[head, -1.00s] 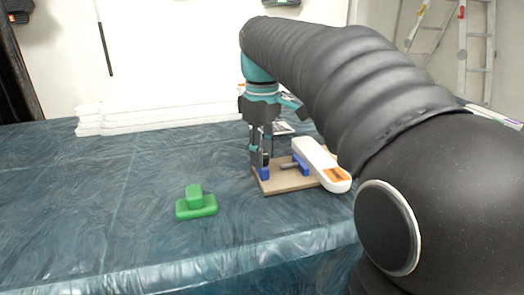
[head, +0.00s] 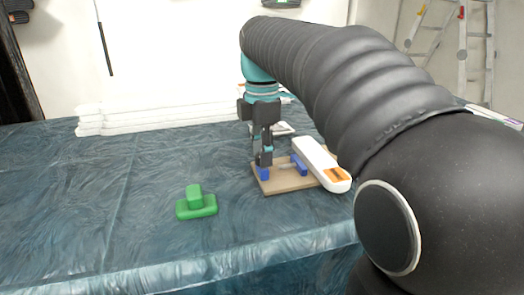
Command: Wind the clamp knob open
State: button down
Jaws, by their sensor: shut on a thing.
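The clamp stands on a tan board (head: 286,184) on the table, right of the picture's middle. Its blue left part (head: 263,173) is beneath my gripper, and a blue right part (head: 299,165) stands beside a white relief piece with an orange label (head: 320,162). A grey bar runs between the blue parts. My gripper (head: 263,160) points down at the left end of the clamp, its fingers shut on the knob, which the fingers mostly hide.
A green block with a smaller block on top (head: 196,204) sits on the blue cloth-covered table (head: 110,215) to the left. White stacked panels (head: 155,117) lie at the back. The table's left and front areas are clear.

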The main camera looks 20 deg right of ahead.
jog(key=n, duration=0.5)
jog(key=shift+n, duration=0.3)
dwell(0.4)
jog(key=c, duration=0.8)
grip_release()
jog(key=shift+r, duration=0.1)
notch_tip(320, 180, up, 12)
